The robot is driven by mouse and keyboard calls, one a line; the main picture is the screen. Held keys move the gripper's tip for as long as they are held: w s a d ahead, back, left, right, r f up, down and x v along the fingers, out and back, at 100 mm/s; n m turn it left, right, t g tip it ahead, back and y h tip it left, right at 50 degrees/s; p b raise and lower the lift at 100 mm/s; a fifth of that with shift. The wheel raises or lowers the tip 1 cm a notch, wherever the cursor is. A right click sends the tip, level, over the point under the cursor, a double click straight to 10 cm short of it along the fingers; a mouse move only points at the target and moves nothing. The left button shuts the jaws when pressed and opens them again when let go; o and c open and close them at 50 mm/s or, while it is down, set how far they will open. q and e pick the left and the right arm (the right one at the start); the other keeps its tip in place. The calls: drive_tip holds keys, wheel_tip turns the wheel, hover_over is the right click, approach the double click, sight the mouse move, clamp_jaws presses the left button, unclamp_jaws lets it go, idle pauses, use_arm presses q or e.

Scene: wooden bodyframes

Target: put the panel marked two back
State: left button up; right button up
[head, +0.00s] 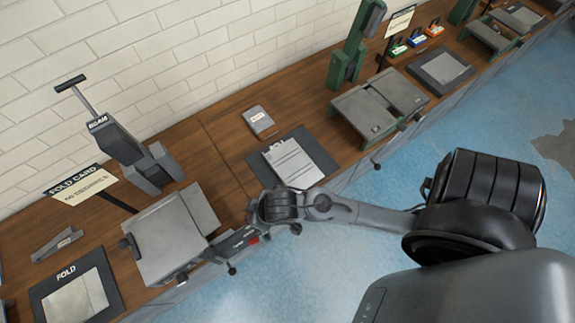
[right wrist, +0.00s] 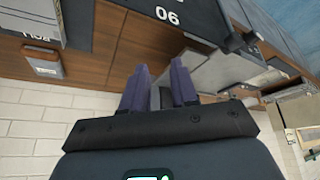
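No mark reading two is legible on any panel. A light grey panel (head: 292,162) lies on a dark mat (head: 322,158) on the wooden bench in the head view. Another grey panel (head: 75,303) lies on the mat labelled FOLD at lower left. My right gripper (head: 208,256) is low beside the grey box-like machine (head: 168,238); its fingertips are hard to make out there. In the right wrist view the two purple-grey fingers (right wrist: 159,80) stand apart, with a grey surface showing between them; I see no clear grip on it. My left gripper is not in view.
A FOLD CARD sign (head: 82,185) and a grey upright press marked BEAM (head: 125,145) stand behind the machine. A small grey tablet (head: 258,121) lies near the wall. Green-framed machinery (head: 378,105) stands farther right. Blue floor (head: 330,240) is open in front.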

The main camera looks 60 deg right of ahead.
drive_tip(key=s+d+r+g, duration=0.1)
drive_tip(key=s+d+r, duration=0.2)
drive_tip(key=s, duration=0.5)
drive_tip(key=shift+d+g, duration=0.4)
drive_tip(key=shift+d, duration=0.25)
